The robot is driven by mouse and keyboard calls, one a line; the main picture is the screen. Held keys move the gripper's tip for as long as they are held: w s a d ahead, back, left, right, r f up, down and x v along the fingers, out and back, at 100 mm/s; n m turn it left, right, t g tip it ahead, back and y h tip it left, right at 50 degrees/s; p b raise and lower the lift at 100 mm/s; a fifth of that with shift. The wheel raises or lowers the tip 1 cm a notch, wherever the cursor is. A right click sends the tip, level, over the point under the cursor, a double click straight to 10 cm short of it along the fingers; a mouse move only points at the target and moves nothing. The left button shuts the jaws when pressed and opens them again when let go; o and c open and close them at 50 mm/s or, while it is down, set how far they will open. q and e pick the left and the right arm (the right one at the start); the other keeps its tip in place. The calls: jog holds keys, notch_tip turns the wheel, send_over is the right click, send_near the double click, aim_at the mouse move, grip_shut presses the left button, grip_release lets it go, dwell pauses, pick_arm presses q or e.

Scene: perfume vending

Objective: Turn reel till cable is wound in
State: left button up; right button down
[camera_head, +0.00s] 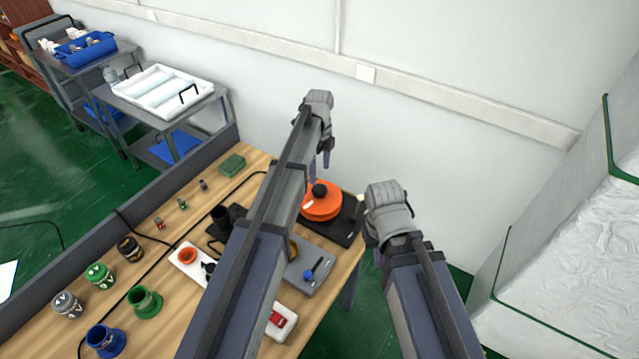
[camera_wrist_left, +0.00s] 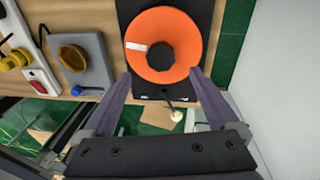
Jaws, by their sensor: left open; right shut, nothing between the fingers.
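The orange reel (camera_head: 327,211) with a black hub (camera_head: 320,190) lies flat on a black base plate (camera_head: 345,232) at the table's corner. In the left wrist view the reel (camera_wrist_left: 188,38) shows a white mark left of its hub (camera_wrist_left: 160,56). A short black stem with a cream end (camera_wrist_left: 176,115) sticks out at the plate's near edge. My left gripper (camera_head: 319,168) is open and points down over the reel; its fingers (camera_wrist_left: 160,74) appear either side of the reel's lower part, with nothing between them. My right gripper (camera_head: 369,240) is shut and empty, right of the plate; its fingers are mostly hidden.
Several coloured pots (camera_head: 100,275) stand further left. A wall is behind; a white padded surface (camera_head: 570,260) is at right.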

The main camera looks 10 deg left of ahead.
aim_at(319, 189)
pick_arm(q)
jog(key=n, duration=0.2)
jog(key=s+n, duration=0.1)
jog(key=shift+r+n+t, duration=0.25)
jog(key=shift+n+t, duration=0.05)
jog(key=shift+t, duration=0.1)
jog(key=shift+n+t, duration=0.3)
jog(key=shift+n, duration=0.9)
jog(key=shift+f, duration=0.1)
notch_tip(319, 189, down, 8)
jog(key=b, duration=0.7)
jog(key=shift+r, duration=0.2)
grip_shut()
